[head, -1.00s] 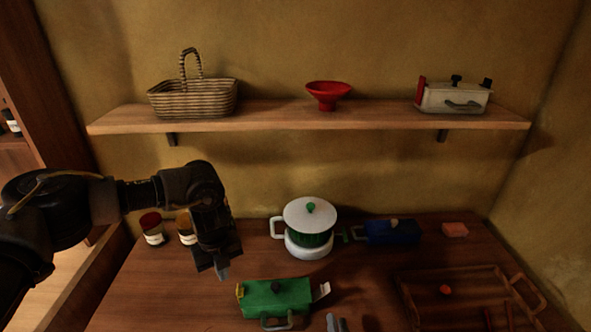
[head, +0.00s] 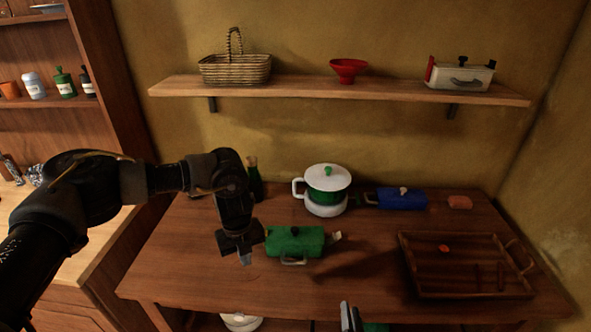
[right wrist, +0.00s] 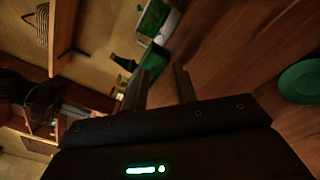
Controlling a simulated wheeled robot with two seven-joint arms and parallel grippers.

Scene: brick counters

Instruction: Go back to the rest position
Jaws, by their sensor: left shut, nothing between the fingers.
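My left gripper (head: 245,252) hangs with its fingers down over the left part of the wooden table, just left of a green teapot-like box (head: 296,241). Its fingers are together and hold nothing. My right gripper shows only as fingertips (head: 349,316) at the bottom edge of the head view. In the right wrist view its two fingers (right wrist: 162,88) stand apart with a gap between them, and I see nothing gripped.
A wall shelf (head: 300,90) is above. A white pot (head: 240,321) sits below the table. A side counter (head: 85,265) is left.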

